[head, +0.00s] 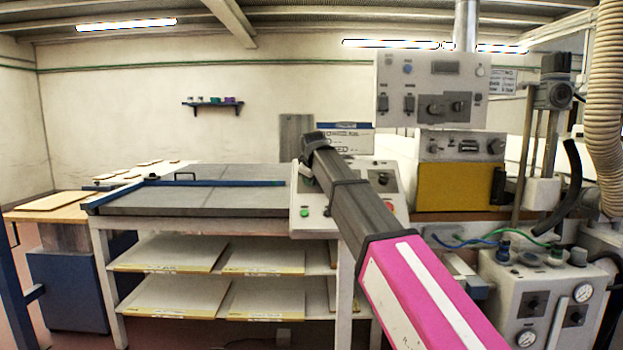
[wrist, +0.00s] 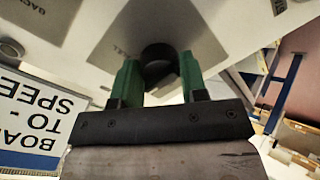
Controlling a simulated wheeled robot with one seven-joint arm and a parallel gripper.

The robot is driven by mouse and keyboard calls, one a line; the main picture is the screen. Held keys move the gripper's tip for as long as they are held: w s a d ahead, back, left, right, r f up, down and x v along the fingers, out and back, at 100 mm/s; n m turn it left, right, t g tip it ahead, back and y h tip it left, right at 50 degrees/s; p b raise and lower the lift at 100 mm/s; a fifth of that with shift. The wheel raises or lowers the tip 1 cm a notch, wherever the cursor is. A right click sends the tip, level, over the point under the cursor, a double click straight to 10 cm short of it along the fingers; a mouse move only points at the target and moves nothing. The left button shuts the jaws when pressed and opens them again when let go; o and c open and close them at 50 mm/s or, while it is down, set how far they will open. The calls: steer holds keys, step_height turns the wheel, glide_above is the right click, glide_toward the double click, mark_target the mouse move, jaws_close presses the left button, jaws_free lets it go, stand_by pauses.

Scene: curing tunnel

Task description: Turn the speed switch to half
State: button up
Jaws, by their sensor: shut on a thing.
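My gripper (wrist: 160,82) has green fingers and is shut on a round black knob (wrist: 158,56), one finger on each side. The knob sits on a dark square plate on a pale control panel (wrist: 95,50). The lettering beside it is too blurred to read, and the knob's pointer is hidden, so its setting cannot be told. In the head view, my gripper (head: 307,172) is at the upper left of the sloping control panel (head: 312,222), largely hidden by my arm. Another knob (head: 383,179) and a red and a green button show on this panel.
A sign (wrist: 40,112) with "TO" and "SPEE" stands beside the panel. A grey table (head: 230,203) with a blue bar lies to the left, boards on shelves below. A taller grey control box (head: 430,90) and a yellow-fronted unit (head: 455,185) stand behind my arm.

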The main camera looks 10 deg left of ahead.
steer(key=o, duration=0.9)
steer(key=shift+r, duration=0.1)
steer(key=v, duration=1)
steer(key=shift+s+r, duration=0.2)
steer(key=shift+s, duration=0.1)
